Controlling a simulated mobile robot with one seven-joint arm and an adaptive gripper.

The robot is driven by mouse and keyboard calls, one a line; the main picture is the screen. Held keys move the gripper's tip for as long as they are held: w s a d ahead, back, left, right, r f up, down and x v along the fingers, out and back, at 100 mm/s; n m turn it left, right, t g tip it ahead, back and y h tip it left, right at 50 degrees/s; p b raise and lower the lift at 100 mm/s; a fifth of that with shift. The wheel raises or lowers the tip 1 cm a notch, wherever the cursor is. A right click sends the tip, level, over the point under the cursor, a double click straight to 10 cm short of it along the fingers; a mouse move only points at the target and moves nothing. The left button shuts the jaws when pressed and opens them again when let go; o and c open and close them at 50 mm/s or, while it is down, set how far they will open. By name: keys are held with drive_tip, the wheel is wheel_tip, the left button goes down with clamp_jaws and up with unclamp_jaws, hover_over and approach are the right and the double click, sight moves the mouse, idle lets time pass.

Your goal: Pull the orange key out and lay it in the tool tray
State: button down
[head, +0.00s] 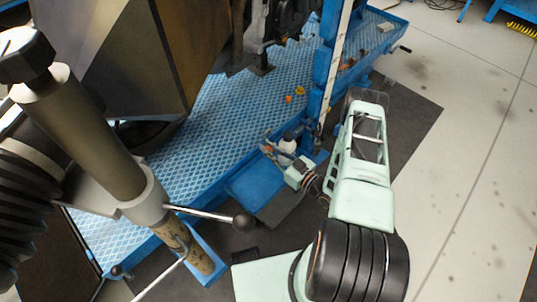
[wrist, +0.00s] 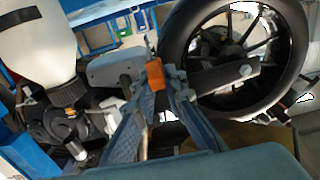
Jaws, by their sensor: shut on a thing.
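The orange key (wrist: 155,76) shows as a small orange block in the wrist view, between the fingertips of my gripper (wrist: 155,90). My gripper is shut on it. A grey rounded body (wrist: 115,66) lies just behind and left of the key; I cannot tell whether the key still touches it. In the head view my gripper is small and partly hidden near the lift's blue post, and I cannot make out the key there. A blue flat panel (head: 250,178) lies below it; I cannot tell whether this is the tool tray.
A white bottle (wrist: 38,35) with a black cap is left of my gripper, and a spoked wheel (wrist: 240,80) is close on its right. In the head view, small orange pieces (head: 288,98) lie on the blue lift platform (head: 215,125). Open floor (head: 480,120) lies at right.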

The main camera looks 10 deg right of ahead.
drive_tip(key=shift+s+f, duration=0.2)
drive_tip(key=shift+f, duration=0.3)
wheel_tip(320, 180, down, 8)
drive_tip(key=b, duration=0.6)
drive_tip(key=c, duration=1.9)
unclamp_jaws()
wheel_tip(320, 180, up, 10)
drive_tip(key=shift+r, duration=0.1)
drive_tip(key=shift+w, duration=0.1)
